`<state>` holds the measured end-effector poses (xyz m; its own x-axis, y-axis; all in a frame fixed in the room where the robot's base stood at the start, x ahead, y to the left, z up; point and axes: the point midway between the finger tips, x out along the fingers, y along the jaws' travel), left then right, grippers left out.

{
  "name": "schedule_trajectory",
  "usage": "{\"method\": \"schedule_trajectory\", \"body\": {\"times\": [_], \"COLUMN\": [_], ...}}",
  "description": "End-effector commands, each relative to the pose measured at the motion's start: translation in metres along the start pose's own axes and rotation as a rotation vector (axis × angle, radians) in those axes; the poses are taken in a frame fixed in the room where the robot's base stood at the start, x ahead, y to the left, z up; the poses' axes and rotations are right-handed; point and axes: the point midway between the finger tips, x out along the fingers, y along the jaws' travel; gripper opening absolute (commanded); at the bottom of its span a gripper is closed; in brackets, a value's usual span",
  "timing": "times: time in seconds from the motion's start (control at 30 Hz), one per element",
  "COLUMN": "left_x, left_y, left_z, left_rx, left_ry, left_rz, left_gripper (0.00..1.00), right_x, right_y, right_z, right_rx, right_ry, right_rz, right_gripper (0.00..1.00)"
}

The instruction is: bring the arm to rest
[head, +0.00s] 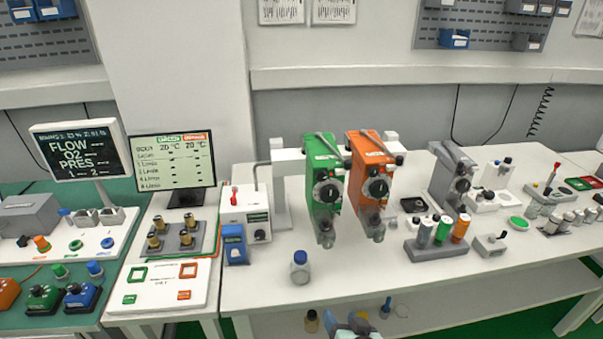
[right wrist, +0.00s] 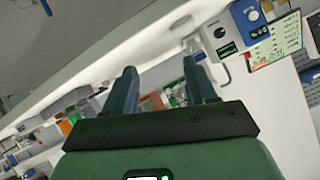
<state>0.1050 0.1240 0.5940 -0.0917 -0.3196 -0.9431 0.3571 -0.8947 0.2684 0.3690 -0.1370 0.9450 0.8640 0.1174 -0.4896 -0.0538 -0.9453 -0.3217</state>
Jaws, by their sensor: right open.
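My right gripper (head: 352,327) shows at the bottom edge of the head view, below the front edge of the white table (head: 420,298). In the right wrist view its two dark fingers (right wrist: 163,92) stand apart with nothing between them. It is open, empty and clear of the objects on the table. Most of my right arm is out of the head view. My left gripper is in neither view.
A green vaporizer (head: 325,180) and an orange vaporizer (head: 370,180) hang mid-table. A capped bottle (head: 300,268) stands near the front edge. A grey vaporizer (head: 450,175) and a block of coloured cylinders (head: 430,250) are right. Small bottles (head: 312,321) stand on the lower shelf.

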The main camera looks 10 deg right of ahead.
Motion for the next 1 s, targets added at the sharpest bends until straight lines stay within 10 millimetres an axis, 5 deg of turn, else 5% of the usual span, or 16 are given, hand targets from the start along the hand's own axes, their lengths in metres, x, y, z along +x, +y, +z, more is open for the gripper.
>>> {"method": "schedule_trajectory", "body": {"times": [0.17,0.37,0.5,0.63,0.8,1.0], "left_x": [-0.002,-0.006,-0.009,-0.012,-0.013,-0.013], "left_y": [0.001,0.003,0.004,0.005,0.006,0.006], "left_z": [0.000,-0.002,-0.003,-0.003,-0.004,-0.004], "left_rx": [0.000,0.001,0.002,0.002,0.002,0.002], "left_ry": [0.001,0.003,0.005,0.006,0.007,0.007], "left_rz": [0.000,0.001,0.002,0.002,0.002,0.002], "left_gripper": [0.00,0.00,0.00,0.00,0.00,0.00], "right_x": [0.018,0.035,0.015,-0.017,-0.049,-0.057], "right_y": [0.019,0.067,0.093,0.105,0.109,0.110], "right_z": [0.045,0.180,0.279,0.350,0.398,0.408], "right_rx": [0.014,0.080,0.150,0.212,0.264,0.275], "right_ry": [-0.127,-0.483,-0.745,-0.945,-1.091,-1.123], "right_rz": [0.029,0.098,0.139,0.164,0.179,0.181], "right_gripper": [0.56,0.56,0.56,0.56,0.56,0.56]}}
